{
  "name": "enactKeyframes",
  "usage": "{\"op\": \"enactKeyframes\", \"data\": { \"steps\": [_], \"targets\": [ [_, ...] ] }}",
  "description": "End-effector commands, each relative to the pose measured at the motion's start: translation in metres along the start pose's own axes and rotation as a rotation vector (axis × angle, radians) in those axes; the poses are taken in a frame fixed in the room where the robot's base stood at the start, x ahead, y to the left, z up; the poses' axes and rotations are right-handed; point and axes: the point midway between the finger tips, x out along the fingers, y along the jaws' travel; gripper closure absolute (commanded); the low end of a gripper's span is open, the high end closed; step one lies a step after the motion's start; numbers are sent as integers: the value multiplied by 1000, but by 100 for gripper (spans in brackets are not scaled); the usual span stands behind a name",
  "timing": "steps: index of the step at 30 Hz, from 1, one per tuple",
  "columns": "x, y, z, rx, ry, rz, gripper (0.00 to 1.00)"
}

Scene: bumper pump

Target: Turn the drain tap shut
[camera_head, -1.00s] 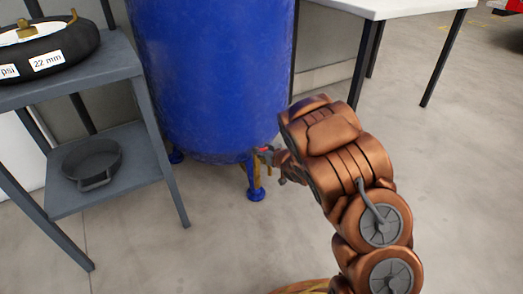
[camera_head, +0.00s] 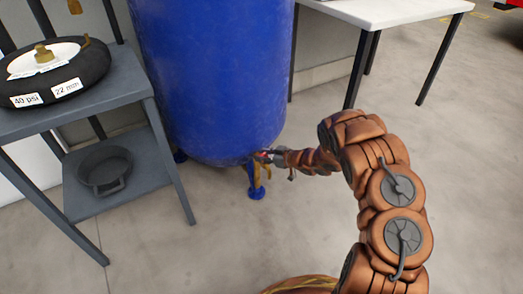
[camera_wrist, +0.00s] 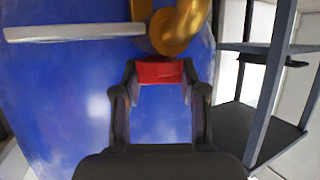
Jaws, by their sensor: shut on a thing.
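The blue tank (camera_head: 212,70) stands on short blue legs. Its drain tap has a red handle (camera_wrist: 160,72) and a brass pipe (camera_wrist: 180,25), both clear in the wrist view. In the head view the brass part (camera_head: 256,172) hangs below the tank's underside. My gripper (camera_head: 268,156) is at the tap, low by the tank's front right. In the wrist view my gripper (camera_wrist: 160,80) has its two fingers on either side of the red handle, shut on it. In the head view the handle is small and partly hidden by my fingers.
A grey shelf stand (camera_head: 130,105) at the left holds a black tyre-like ring with labels (camera_head: 62,88) on top and a dark round pan (camera_head: 103,170) below. A white table (camera_head: 385,12) stands at the back right. The floor (camera_head: 460,190) to the right is clear.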

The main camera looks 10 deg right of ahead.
Motion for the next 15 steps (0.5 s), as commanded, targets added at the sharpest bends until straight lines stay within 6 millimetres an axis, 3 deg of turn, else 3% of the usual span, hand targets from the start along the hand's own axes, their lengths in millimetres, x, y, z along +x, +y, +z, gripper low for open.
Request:
{"op": "enactKeyframes", "data": {
  "steps": [15],
  "targets": [
    [4,-3,2,-129,2,-308,93]
  ]
}}
